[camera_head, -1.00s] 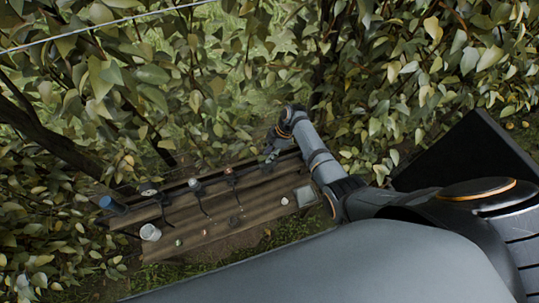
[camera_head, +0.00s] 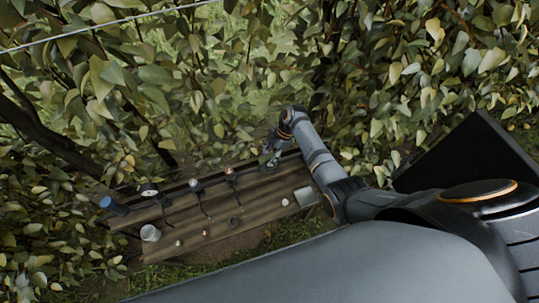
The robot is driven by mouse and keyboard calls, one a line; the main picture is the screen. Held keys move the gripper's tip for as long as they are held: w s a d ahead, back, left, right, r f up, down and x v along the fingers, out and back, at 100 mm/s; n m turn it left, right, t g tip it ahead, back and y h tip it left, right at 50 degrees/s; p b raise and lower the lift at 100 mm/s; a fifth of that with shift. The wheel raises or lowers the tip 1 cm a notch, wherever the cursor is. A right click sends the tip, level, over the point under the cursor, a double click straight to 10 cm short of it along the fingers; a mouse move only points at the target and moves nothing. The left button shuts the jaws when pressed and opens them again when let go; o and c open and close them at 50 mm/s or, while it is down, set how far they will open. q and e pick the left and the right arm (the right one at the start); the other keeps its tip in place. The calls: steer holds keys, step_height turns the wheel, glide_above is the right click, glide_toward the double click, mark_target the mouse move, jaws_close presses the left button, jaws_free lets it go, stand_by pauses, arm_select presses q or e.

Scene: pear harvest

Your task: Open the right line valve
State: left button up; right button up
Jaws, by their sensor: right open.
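Several small fittings with thin dark lines stand along the back of a wooden bench (camera_head: 250,205). One fitting with a reddish top (camera_head: 230,171) is the rightmost that shows clearly. Left of it are a pale-topped fitting (camera_head: 195,184) and another light round-topped one (camera_head: 149,190). My right gripper (camera_head: 269,163) is open and points down at the back right of the bench, to the right of the reddish-topped fitting and apart from it. Whether a valve lies between or behind its fingers is too small to tell. My left gripper is out of view.
A blue cylinder (camera_head: 112,205) and a white cup (camera_head: 150,233) stand at the bench's left end. A grey square item (camera_head: 306,197) lies at its right end. Small round items lie along the front. Dense leafy branches (camera_head: 330,75) surround the bench.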

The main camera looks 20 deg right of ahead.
steer(key=v, duration=1.2)
